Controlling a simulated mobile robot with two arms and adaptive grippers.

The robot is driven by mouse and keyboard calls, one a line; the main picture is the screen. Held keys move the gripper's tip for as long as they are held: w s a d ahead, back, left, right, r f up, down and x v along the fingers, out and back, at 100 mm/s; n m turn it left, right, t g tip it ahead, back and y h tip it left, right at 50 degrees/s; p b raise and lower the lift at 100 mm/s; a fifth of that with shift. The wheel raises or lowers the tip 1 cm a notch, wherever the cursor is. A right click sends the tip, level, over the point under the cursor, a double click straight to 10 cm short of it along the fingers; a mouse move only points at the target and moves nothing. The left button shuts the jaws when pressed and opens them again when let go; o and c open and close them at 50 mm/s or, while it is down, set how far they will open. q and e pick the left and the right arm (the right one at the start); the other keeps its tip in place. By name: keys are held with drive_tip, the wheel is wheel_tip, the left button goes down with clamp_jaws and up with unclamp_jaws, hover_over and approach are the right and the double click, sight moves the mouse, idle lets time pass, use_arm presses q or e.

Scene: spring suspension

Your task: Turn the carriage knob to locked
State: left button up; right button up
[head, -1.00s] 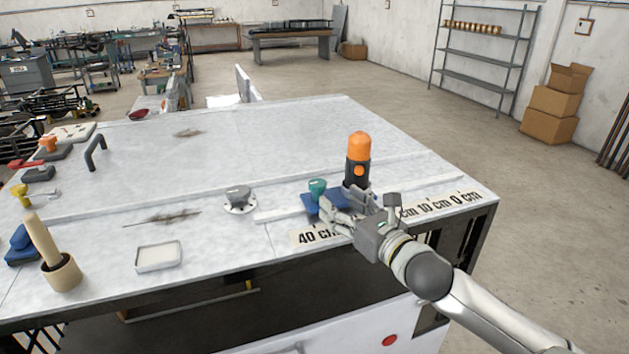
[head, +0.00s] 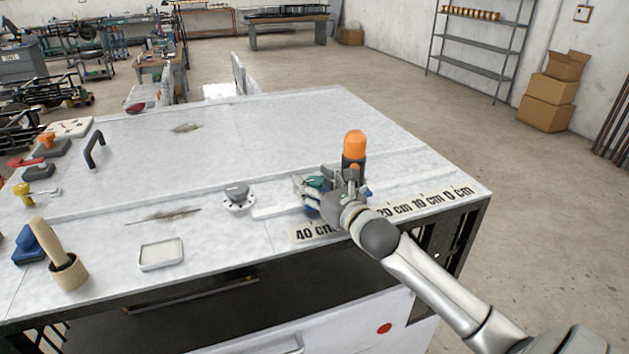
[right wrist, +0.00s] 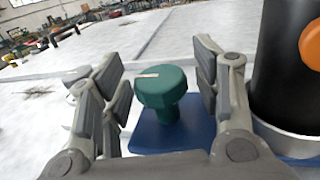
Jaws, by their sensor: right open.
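The carriage knob is a green knob (right wrist: 166,90) with a pale pointer mark on top. It stands on a blue carriage (right wrist: 185,138) on the table. My right gripper (right wrist: 160,80) is open, with one finger on each side of the knob and visible gaps to it in the right wrist view. In the head view the gripper (head: 318,190) partly hides the knob (head: 315,182) and the carriage. A black post with an orange cap (head: 355,145) stands right beside the gripper. My left gripper is not in view.
A scale strip (head: 425,202) runs along the front right table edge. A grey knob on a round base (head: 238,196) stands left of the carriage. A white tray (head: 161,255) and a cup with a wooden handle (head: 68,272) are at front left.

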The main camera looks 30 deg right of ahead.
drive_tip(key=shift+c, duration=0.7)
drive_tip(key=c, duration=0.9)
